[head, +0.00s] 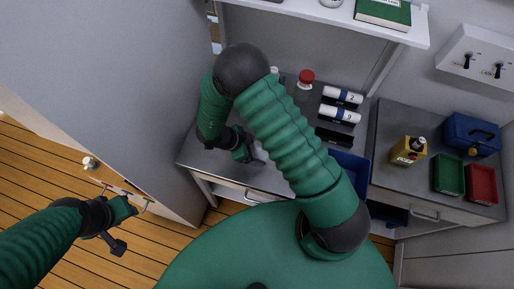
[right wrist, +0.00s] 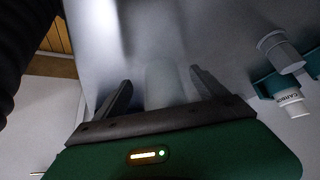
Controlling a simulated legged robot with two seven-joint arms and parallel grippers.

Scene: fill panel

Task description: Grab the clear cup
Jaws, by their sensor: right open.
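The clear cup (right wrist: 164,84) is a pale, see-through shape in the right wrist view. It stands between the two fingers of my right gripper (right wrist: 160,82), with a visible gap to the fingers. In the head view my right gripper (head: 246,152) is low over the left part of the grey counter, and a pale bit of the cup (head: 260,152) shows beside it. The right gripper is open. My left gripper (head: 124,207) is at the lower left, far from the cup, and its fingers are unclear.
The grey counter (head: 222,160) holds a red-capped jar (head: 306,78) and white labelled cylinders (head: 341,96). A blue bin (head: 352,168) is right of my right arm. A yellow container (head: 408,151), green tray (head: 448,175) and red tray (head: 481,183) stand further right. A shelf (head: 395,33) overhangs the back.

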